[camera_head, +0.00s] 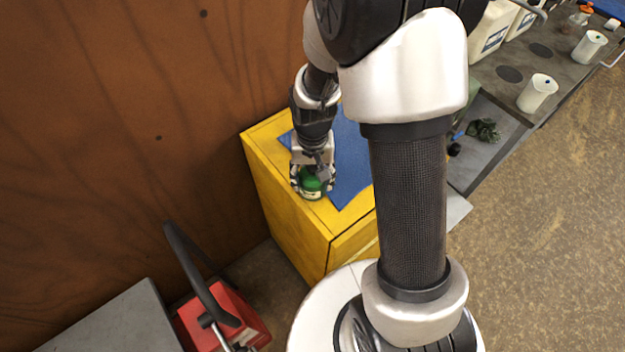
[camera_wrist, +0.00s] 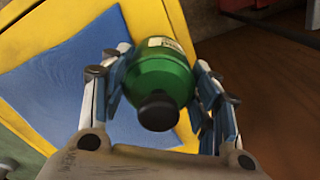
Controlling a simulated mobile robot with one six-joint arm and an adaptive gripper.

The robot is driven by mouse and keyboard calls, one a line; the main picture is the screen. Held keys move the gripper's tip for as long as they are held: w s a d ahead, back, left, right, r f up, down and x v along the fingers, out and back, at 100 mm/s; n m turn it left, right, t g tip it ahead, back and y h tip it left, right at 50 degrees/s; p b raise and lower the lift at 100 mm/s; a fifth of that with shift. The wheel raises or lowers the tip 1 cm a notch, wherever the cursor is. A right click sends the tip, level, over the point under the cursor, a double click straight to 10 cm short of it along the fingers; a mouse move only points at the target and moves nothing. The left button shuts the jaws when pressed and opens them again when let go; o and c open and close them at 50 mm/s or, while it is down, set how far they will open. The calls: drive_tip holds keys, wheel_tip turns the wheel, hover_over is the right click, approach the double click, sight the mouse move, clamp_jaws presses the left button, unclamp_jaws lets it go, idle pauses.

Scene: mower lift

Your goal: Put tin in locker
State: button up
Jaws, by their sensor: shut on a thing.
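A green tin (camera_head: 311,188) with a dark cap and a pale label is between the fingers of my gripper (camera_head: 312,182). In the wrist view the green tin (camera_wrist: 163,78) sits between both fingers of my gripper (camera_wrist: 165,95), which is shut on it. The yellow locker (camera_head: 287,212) stands against the wooden wall, and my gripper is over its top near the front left. I cannot tell whether the tin touches the top. The locker's front is partly hidden by my arm, so I cannot see whether it is open.
A blue mat (camera_head: 350,160) lies on the locker top. A red machine (camera_head: 225,318) with a dark handle and a grey surface (camera_head: 115,325) are at lower left. A workbench (camera_head: 515,85) with white containers (camera_head: 537,92) runs along the upper right. Open floor (camera_head: 540,230) lies at right.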

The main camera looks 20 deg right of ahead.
drive_tip(key=shift+w+f, duration=0.1)
drive_tip(key=shift+f, duration=0.75)
drive_tip(key=shift+s+f+b, duration=0.2)
drive_tip(key=shift+f+b, duration=0.1)
drive_tip(key=shift+b, duration=0.1)
drive_tip(key=o, duration=1)
drive_tip(key=shift+o, duration=1.2)
drive_tip(key=shift+w+f, duration=0.1)
drive_tip(key=shift+w, duration=0.05)
drive_tip(key=shift+o, duration=0.7)
